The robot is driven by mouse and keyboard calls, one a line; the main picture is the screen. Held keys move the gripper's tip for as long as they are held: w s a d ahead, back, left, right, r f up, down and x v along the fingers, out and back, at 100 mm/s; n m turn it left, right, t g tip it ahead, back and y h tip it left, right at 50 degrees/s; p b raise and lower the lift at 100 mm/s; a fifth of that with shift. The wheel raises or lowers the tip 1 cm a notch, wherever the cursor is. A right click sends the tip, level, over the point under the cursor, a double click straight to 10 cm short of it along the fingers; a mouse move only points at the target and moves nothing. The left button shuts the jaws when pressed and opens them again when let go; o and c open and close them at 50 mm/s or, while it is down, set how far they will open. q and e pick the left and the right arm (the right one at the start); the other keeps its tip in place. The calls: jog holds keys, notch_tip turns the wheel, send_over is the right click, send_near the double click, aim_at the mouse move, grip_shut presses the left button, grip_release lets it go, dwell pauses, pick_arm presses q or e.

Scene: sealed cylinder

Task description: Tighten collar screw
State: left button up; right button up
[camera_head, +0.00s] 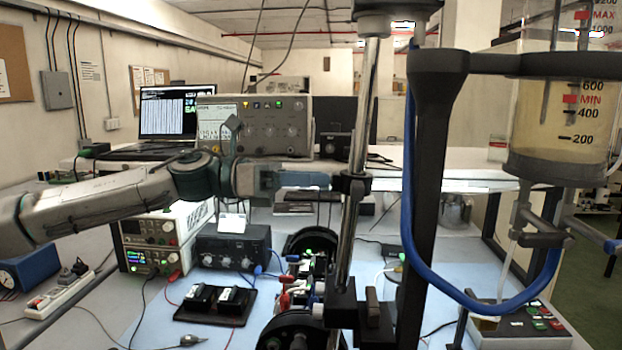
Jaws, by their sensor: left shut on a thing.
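A chrome post (359,130) stands upright right of centre. A small black collar (351,185) sits around it at mid height. My left gripper (325,180) comes in level from the left, its tips at the collar's left side. It is shut at the collar screw, which I cannot make out between the fingers. To the right, a clear cylinder (560,130) with yellowish liquid and MAX and MIN marks is held by a dark frame (436,150). My right gripper is not in view.
A blue hose (410,230) loops from the dark frame to the cylinder's bottom fitting. Behind stand a grey instrument (255,125) and a laptop (178,112). Power supplies (150,245), a black tray (215,306) and loose cables crowd the bench. A control box (520,328) lies lower right.

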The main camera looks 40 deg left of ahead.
pick_arm(q)
jog(key=n+b, duration=0.1)
jog(key=n, duration=1)
jog(key=n+g+y+b, duration=0.1)
jog(key=n, duration=1.1)
jog(key=n+b, duration=0.1)
jog(key=n, duration=1.1)
jog(key=shift+s+a+g, duration=0.15)
jog(key=shift+g, duration=0.15)
jog(key=shift+n, duration=0.4)
